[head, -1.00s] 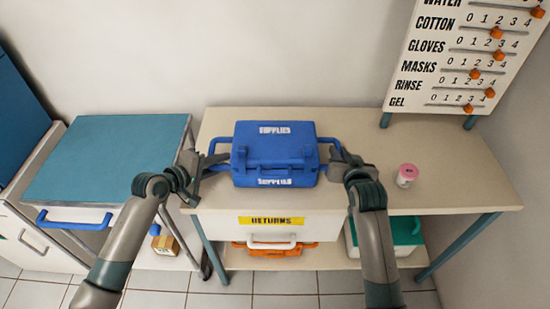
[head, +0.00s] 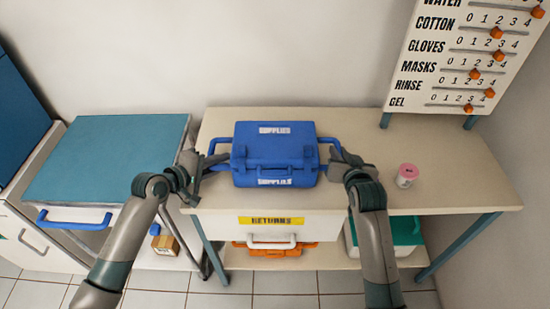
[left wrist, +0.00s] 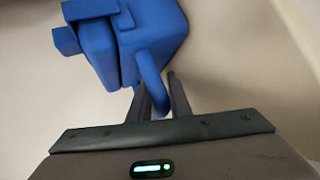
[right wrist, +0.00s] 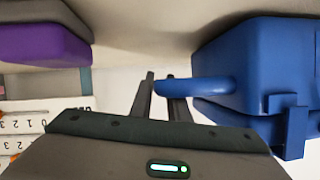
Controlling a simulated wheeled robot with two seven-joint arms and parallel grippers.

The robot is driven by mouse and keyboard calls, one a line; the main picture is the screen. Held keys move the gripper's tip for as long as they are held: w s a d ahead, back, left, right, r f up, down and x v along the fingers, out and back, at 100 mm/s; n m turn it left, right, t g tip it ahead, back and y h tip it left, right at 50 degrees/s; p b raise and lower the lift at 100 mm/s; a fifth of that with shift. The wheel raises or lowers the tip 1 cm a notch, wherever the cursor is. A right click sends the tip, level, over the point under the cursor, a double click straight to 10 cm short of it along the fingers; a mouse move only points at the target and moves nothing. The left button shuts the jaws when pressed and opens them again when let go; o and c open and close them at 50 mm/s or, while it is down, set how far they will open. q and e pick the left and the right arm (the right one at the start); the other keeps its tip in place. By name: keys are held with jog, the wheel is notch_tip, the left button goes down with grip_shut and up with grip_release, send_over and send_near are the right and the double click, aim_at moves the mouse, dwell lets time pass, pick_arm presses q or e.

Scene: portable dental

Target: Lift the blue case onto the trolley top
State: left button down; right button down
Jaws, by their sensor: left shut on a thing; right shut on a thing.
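The blue case (head: 275,153), marked SUPPLIES, sits upright on the beige bench, with a loop handle at each side. My left gripper (head: 217,162) is shut on its left handle; that handle (left wrist: 152,80) runs between the fingers in the left wrist view. My right gripper (head: 333,158) is shut on the right handle; that handle (right wrist: 200,88) lies between the fingers in the right wrist view. The trolley (head: 105,155) stands left of the bench and has a bare teal top and a blue front handle.
The bench top (head: 450,185) carries a pink-lidded jar (head: 407,174) to the right of my right gripper. A RETURNS drawer (head: 270,228) is below, with an orange case (head: 275,249) and a green bin (head: 405,235) underneath. A slider board (head: 465,55) stands at the back right.

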jog(key=shift+f, duration=0.1)
